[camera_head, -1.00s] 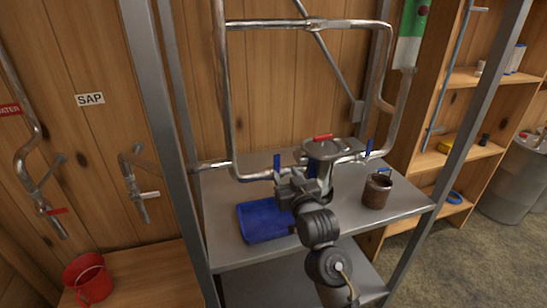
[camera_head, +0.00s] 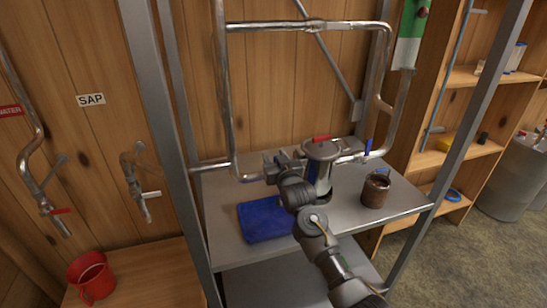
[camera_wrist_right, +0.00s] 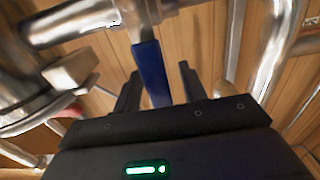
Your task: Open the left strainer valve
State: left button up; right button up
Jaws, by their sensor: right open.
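The strainer (camera_head: 322,155) is a grey canister with a red-handled lid, set in the steel pipe above the metal shelf. The left strainer valve's blue handle (camera_wrist_right: 151,70) shows in the right wrist view, hanging from the pipe fitting between my open right fingers (camera_wrist_right: 158,88). I cannot tell whether either finger touches it. In the head view my right gripper (camera_head: 279,164) is at the pipe just left of the strainer and hides this handle. The right valve's blue handle (camera_head: 368,147) stands upright on the strainer's other side. My left gripper is not in view.
A blue tray (camera_head: 264,221) lies on the shelf (camera_head: 225,250) below my right arm, and a brown pot (camera_head: 375,190) stands to the right. Metal posts frame the shelf. A red bucket (camera_head: 91,277) is at lower left. Pipes run close around the gripper.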

grip_shut()
jog(key=shift+s+a, duration=0.1)
jog(key=shift+a, duration=0.1)
jog(key=shift+d, duration=0.1)
jog(key=shift+s+a+f+n, duration=0.15)
jog(key=shift+a+n, duration=0.4)
jog(key=shift+n, duration=0.3)
jog(key=shift+s+a+n, duration=0.1)
jog(key=shift+a+n, duration=0.4)
jog(key=shift+n, duration=0.35)
jog(key=shift+s+a+f+n, duration=0.25)
jog(key=shift+a+n, duration=0.3)
jog(key=shift+n, duration=0.35)
jog(key=shift+s+a+f+n, duration=0.1)
jog(key=shift+a+f+n, duration=0.35)
jog(key=shift+n, duration=0.45)
grip_release()
jog(key=shift+r, duration=0.15)
